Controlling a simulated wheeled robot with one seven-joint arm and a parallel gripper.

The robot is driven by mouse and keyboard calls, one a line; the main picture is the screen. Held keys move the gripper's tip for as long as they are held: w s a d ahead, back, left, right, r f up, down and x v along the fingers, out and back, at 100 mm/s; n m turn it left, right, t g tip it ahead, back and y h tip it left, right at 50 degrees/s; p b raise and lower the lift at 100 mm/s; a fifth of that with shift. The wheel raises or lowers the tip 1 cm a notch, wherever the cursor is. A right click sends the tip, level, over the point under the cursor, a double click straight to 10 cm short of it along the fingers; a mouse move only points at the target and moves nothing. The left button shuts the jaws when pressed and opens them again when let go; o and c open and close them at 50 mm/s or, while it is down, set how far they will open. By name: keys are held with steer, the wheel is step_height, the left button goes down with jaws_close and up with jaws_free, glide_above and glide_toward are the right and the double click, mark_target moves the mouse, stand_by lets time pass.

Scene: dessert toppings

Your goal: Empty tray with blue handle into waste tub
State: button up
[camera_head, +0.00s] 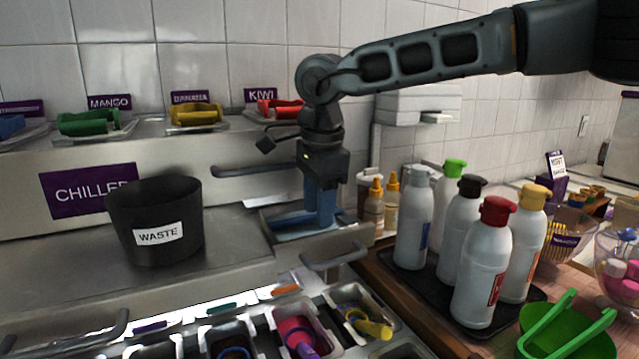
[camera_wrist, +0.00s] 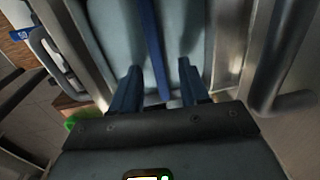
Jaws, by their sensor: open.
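The black waste tub (camera_head: 125,225), with a white WASTE label, stands upright on the steel counter at left in the head view. My gripper (camera_head: 318,218) points down over a pale tray (camera_head: 283,237) on the counter to the right of the tub. In the wrist view the tray (camera_wrist: 110,35) shows below, with a blue handle bar (camera_wrist: 152,45) running between my two spread blue fingers (camera_wrist: 160,72). The gripper is open, with a gap on both sides of the bar. The tray's contents cannot be made out.
Sauce bottles (camera_head: 463,250) stand on a dark tray to the right. Topping bins (camera_head: 300,325) line the front. Fruit trays with coloured handles (camera_head: 88,122) sit on the shelf behind. Steel rail handles (camera_head: 262,171) stick out nearby. Counter between tub and tray is clear.

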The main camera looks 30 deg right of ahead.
steer(key=shift+f, duration=0.5)
jaws_close()
stand_by(1.1)
steer(key=shift+r, duration=0.1)
steer(key=shift+r+p, duration=1.4)
steer(key=shift+r, duration=0.85)
steer(key=shift+d, duration=0.1)
